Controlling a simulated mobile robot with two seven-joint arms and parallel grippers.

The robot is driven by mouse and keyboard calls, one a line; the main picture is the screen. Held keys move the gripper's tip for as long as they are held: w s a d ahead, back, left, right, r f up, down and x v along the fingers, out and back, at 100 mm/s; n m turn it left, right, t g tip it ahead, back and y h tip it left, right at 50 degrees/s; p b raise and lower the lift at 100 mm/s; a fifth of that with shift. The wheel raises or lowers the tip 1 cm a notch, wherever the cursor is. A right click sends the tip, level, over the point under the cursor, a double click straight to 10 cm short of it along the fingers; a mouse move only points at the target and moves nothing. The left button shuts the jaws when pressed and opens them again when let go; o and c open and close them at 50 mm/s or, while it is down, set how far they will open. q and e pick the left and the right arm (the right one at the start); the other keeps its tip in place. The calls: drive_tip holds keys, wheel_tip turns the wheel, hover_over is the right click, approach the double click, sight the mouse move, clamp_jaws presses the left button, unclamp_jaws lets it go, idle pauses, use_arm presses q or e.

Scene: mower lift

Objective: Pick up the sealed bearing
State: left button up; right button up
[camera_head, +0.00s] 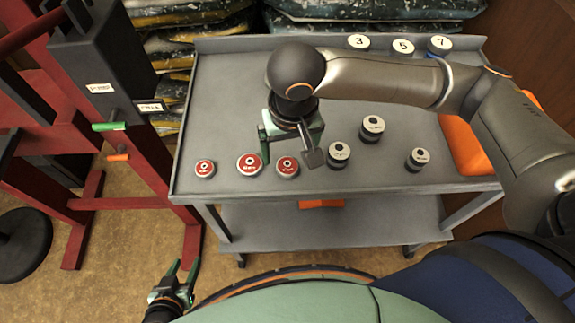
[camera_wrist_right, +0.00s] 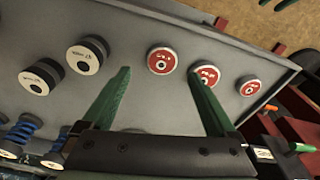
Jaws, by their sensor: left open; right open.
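Three small discs with red faces (camera_head: 205,168) (camera_head: 249,164) (camera_head: 287,167) stand in a row near the cart's front edge. Several dark discs with white faces (camera_head: 338,154) (camera_head: 372,128) (camera_head: 417,159) stand to their right. Their labels are too small to read, so I cannot tell which is the sealed bearing. My right gripper (camera_head: 288,152) is open and empty above the cart. In the right wrist view, the rightmost red disc of the head view (camera_wrist_right: 161,60) shows between its green fingers (camera_wrist_right: 158,75). My left gripper (camera_head: 182,270) is open and empty, low beside the cart.
The grey cart (camera_head: 225,95) has a lower shelf (camera_head: 330,222). Discs numbered 3, 5 and 7 (camera_head: 403,46) stand at its back edge. An orange object (camera_head: 462,145) lies at the right. A red frame with a dark box (camera_head: 105,75) stands left. Blue springs show in the right wrist view (camera_wrist_right: 22,130).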

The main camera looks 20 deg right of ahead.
sight(288, 166)
wheel_tip(288, 166, down, 4)
drive_tip(key=shift+a+f+b, duration=0.15)
drive_tip(key=shift+f+b, duration=0.05)
drive_tip(key=shift+b, duration=0.15)
drive_tip(key=shift+c, duration=0.3)
clamp_jaws()
